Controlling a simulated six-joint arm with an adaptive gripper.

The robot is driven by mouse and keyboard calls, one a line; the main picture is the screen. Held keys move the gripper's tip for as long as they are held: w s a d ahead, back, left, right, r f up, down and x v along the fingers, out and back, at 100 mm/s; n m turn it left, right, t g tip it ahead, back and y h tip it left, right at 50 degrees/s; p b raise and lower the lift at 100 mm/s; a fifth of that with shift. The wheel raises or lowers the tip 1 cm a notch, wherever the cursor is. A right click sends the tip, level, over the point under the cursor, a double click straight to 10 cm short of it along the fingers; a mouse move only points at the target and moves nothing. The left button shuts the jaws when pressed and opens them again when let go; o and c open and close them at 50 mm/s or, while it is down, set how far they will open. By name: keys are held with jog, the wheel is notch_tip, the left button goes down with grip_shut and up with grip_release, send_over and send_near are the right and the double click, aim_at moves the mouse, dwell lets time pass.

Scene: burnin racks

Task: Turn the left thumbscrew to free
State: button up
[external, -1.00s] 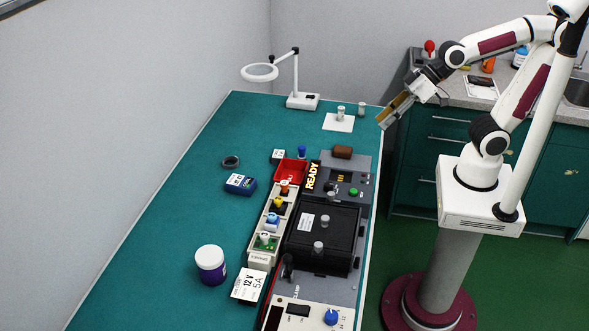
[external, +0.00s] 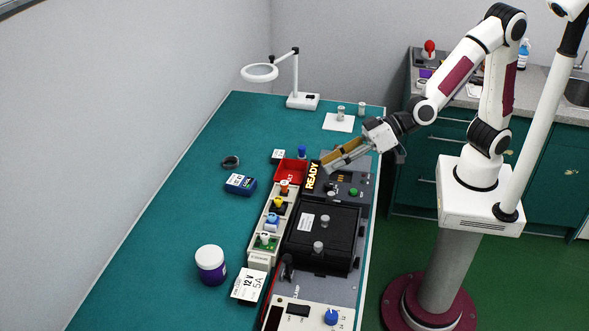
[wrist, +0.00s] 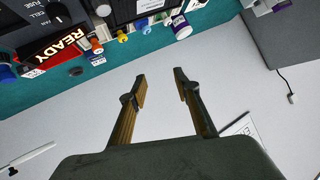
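Two silver knobs that look like thumbscrews, a farther one (external: 325,220) and a nearer one (external: 318,247), stand on the black box (external: 342,228) in the external view. I cannot tell for sure which is the left one. A silver knob (wrist: 103,10) shows at the top of the wrist view. My gripper (external: 329,164) is over the far end of the equipment row, near the READY sign (external: 312,176), beyond the black box and apart from the knobs. In the wrist view my gripper (wrist: 161,74) is open, with nothing between its fingers.
A red bin (external: 291,171) and a row of coloured plugs (external: 284,188) lie left of the box. A magnifier lamp (external: 301,101) stands at the back.

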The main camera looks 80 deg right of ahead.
aim_at(325, 253)
jog(key=a+f+t, duration=0.1)
jog(key=a+f, duration=0.1)
jog(key=a, duration=0.1)
jog(key=a+f+t, duration=0.1)
jog(key=a+f, duration=0.1)
jog(key=a, duration=0.2)
jog(key=s+a+f, duration=0.1)
jog(key=a+f, duration=0.2)
jog(key=shift+a+t+h, duration=0.35)
jog(key=shift+t+h, duration=0.05)
jog(key=s+a+f+t, duration=0.1)
jog(key=s+f, duration=0.1)
jog(key=s+a+f+t, duration=0.1)
jog(key=s+a+f, duration=0.1)
jog(key=s+a+f+t+h, duration=0.1)
jog(key=s+f, duration=0.1)
jog(key=s, duration=0.1)
jog(key=shift+s+a+f+n, duration=0.1)
jog(key=shift+a+n, duration=0.2)
jog(key=shift+n, duration=0.1)
jog(key=shift+s+f+t, duration=0.1)
jog(key=shift+s+t, duration=0.2)
jog(key=shift+s, duration=0.1)
jog(key=shift+w+a, duration=0.1)
jog(key=shift+w, duration=0.05)
jog(key=shift+x, duration=3.8)
grip_shut()
